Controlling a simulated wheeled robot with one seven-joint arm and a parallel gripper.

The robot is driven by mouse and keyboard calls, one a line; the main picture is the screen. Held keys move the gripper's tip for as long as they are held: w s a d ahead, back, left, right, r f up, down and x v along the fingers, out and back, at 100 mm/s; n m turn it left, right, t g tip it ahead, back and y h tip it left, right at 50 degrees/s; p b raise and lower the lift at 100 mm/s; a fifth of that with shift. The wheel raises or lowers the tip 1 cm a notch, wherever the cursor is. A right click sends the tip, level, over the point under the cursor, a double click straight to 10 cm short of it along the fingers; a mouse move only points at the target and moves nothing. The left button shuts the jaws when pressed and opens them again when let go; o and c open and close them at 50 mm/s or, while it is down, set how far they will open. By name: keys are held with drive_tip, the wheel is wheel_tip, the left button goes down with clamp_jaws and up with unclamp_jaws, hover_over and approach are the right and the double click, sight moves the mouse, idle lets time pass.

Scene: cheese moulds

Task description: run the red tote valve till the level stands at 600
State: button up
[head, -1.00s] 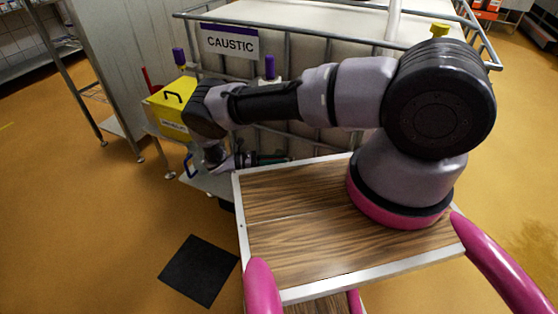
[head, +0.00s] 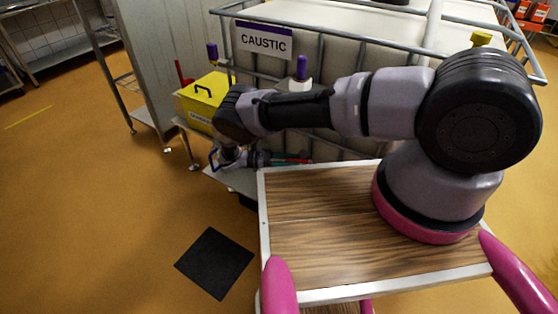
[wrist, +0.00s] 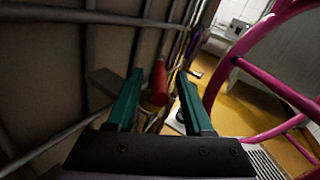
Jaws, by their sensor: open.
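The caged tote (head: 345,52) with a CAUSTIC sign (head: 264,41) stands behind my arm in the head view. In the wrist view a red rounded part (wrist: 160,84), which looks like the valve handle, shows between and beyond my fingertips, with some yellow below it. My gripper (wrist: 160,76) has its two teal fingers apart; I cannot tell whether either touches the red part. In the head view my gripper (head: 288,158) is low beside the tote's front, with a bit of red at its tip. The valve body is mostly hidden, and no level reading is legible.
A yellow box (head: 206,96) and purple-capped containers (head: 301,70) stand around the tote's left side. Cage bars run close to the gripper in the wrist view. A black mat (head: 213,262) lies on the open floor at left.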

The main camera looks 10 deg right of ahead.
drive_tip(key=w+a, duration=0.1)
drive_tip(key=a, duration=0.6)
drive_tip(key=shift+c, duration=0.4)
